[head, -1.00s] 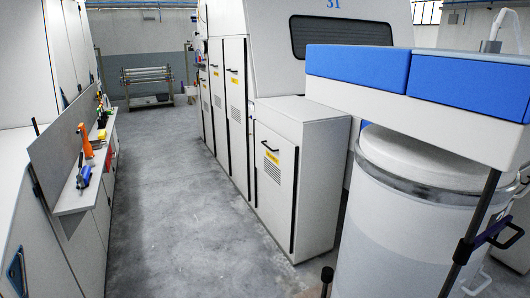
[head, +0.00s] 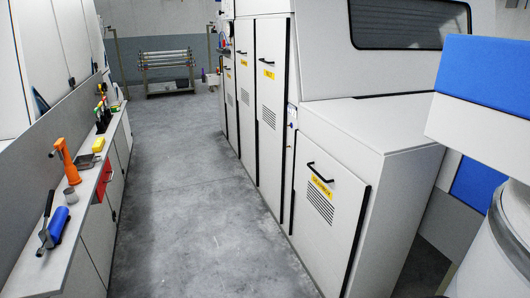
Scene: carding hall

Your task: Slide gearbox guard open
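A low pale cabinet (head: 395,140) stands on the right side of the aisle. Its front is a flat panel (head: 315,235) with a black bar handle (head: 319,173), a yellow label (head: 320,187) and vent slots below. The label is too small to read surely, so I cannot tell for certain that this panel is the gearbox guard. The panel looks closed, with a black strip along its right edge. Taller panels (head: 270,110) with similar handles and yellow labels stand farther along, also closed. Neither of my grippers is in view.
The grey floor of the aisle (head: 185,190) is clear. A narrow shelf (head: 62,258) on the left holds an orange tool (head: 65,158), a grey cup (head: 71,199) and a blue roller (head: 59,224). A white can (head: 492,262) stands at right. A rack (head: 168,68) is far back.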

